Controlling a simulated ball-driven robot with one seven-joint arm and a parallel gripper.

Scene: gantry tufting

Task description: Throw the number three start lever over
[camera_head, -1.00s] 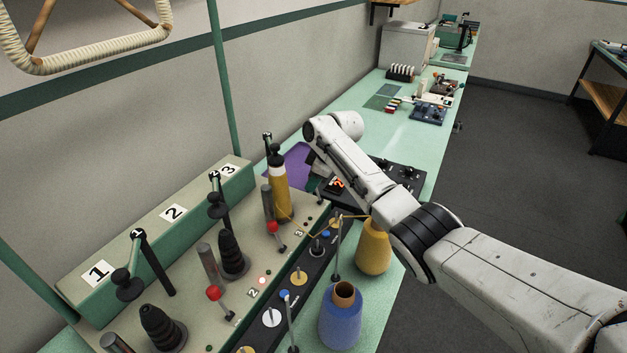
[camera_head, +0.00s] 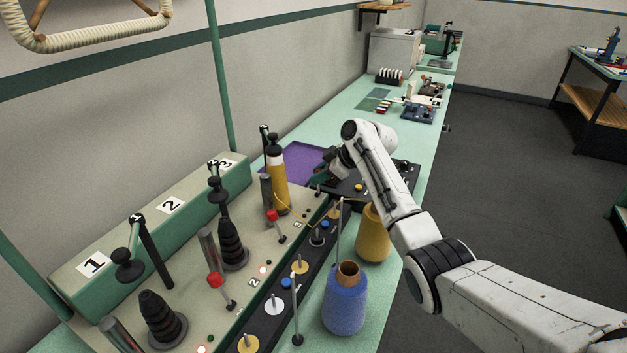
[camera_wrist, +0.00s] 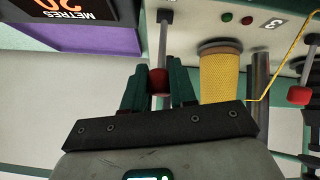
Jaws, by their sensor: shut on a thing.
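The number three start lever shows in the wrist view as a grey rod with a red ball knob (camera_wrist: 159,82). My gripper (camera_wrist: 159,76) has its green fingers closed on either side of that knob. In the head view my gripper (camera_head: 318,180) is at the far end of the green machine deck, past the yellow yarn cone (camera_head: 278,168); the lever there is mostly hidden by it. The number 3 label (camera_wrist: 268,24) and a dark red and a green lamp are to the right of the lever in the wrist view.
Another red-knobbed lever (camera_head: 273,215) stands nearer, also seen in the wrist view (camera_wrist: 300,95). A third (camera_head: 214,280) is nearer still. A yellow thread runs by the cone. A purple tray (camera_head: 305,158) and a metre display (camera_wrist: 72,10) are close. Blue (camera_head: 345,305) and yellow (camera_head: 373,240) cones stand in front.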

